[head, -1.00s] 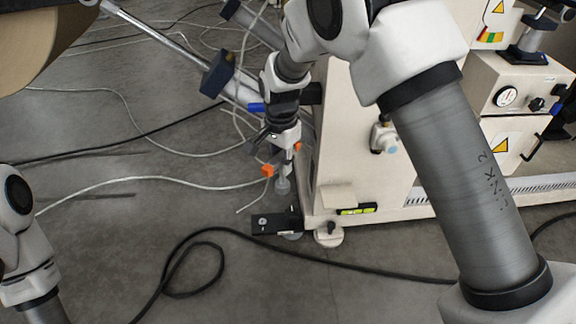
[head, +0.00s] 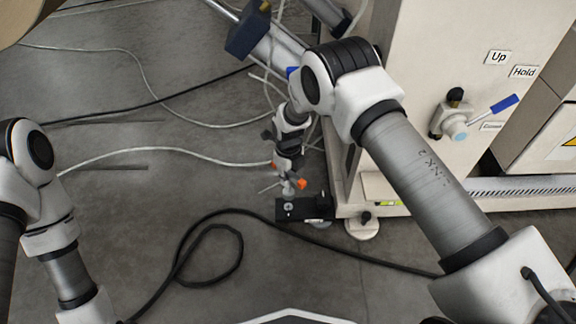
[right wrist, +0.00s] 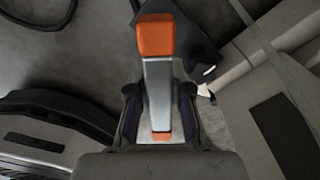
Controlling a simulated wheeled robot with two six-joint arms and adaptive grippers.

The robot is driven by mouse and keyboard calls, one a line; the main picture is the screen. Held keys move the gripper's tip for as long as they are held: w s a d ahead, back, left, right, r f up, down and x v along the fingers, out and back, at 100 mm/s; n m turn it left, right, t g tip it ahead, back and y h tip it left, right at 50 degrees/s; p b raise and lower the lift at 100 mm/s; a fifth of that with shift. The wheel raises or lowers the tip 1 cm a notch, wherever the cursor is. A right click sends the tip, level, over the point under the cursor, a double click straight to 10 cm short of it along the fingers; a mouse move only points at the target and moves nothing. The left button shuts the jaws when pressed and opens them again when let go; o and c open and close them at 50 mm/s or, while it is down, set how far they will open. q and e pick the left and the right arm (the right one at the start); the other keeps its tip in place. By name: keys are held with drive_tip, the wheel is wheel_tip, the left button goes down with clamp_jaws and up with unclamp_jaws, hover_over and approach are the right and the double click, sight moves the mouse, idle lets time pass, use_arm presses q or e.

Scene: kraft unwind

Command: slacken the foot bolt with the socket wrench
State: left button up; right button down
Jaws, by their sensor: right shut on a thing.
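The socket wrench (head: 288,187) is grey metal with orange ends. My right gripper (head: 287,172) is shut on it, low beside the front corner of the cream machine. In the right wrist view, the grey shank of the wrench (right wrist: 159,92) lies between the fingers of the gripper (right wrist: 160,110), with a large orange end beyond them. A black foot bracket (head: 312,209) is on the floor at the machine's corner. The bolt head (head: 288,205) on it is small and pale, right under the wrench's lower end. I cannot tell whether the socket is seated on it. My left gripper is out of view.
The cream machine (head: 415,120) stands to the right, with a blue-handled valve (head: 452,120) on its side. A round levelling foot (head: 362,229) is right of the bracket. A black cable (head: 215,225) loops over the floor, and pale hoses (head: 170,150) lie at left.

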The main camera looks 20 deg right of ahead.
sight(288, 191)
drive_tip(key=shift+w+f, duration=0.1)
drive_tip(key=shift+f+b, duration=1.8)
drive_tip(key=shift+f, duration=0.6)
drive_tip(key=shift+f+b, duration=0.7)
drive_tip(key=shift+f, duration=0.15)
idle(0.4)
